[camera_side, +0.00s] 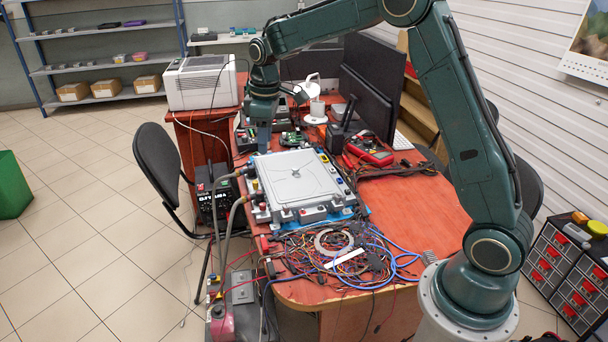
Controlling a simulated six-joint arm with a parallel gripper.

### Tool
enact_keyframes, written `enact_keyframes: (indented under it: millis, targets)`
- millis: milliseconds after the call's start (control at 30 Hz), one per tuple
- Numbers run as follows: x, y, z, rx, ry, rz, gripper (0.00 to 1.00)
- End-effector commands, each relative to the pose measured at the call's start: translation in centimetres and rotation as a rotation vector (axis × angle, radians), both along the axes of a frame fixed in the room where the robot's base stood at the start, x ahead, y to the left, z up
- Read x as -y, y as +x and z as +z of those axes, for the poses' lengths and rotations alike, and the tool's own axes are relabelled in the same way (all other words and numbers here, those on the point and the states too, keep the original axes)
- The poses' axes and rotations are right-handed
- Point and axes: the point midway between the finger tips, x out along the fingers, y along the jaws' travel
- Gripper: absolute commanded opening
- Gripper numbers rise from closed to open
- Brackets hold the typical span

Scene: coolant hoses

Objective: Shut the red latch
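A grey flat-lidded unit (295,180) lies on the red-brown table. Two grey coolant hoses run from its left side down past the table edge, an upper hose (226,179) and a lower hose (233,208). Small coloured parts, some red, sit around the unit's rim; they are too small for me to tell which is the red latch or whether it is open. My gripper (264,146) points down at the unit's far left corner, close to the upper hose's end. Its fingertips are too small to show whether they are open, and I cannot tell whether they touch anything.
A tangle of wires (330,250) lies in front of the unit. A white printer (201,81) is at the back left. A black chair (160,165) stands left of the table. The table's right front is clear.

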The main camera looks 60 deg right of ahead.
Motion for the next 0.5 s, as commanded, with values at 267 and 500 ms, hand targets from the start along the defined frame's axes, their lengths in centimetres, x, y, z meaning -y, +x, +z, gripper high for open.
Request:
enact_keyframes:
  millis: [267, 500]
  targets:
    - [1.8, 3.7, -6.2, -0.066, 0.004, 0.078, 0.4]
    - [2.6, 5.0, -9.1, -0.093, 0.007, 0.117, 0.4]
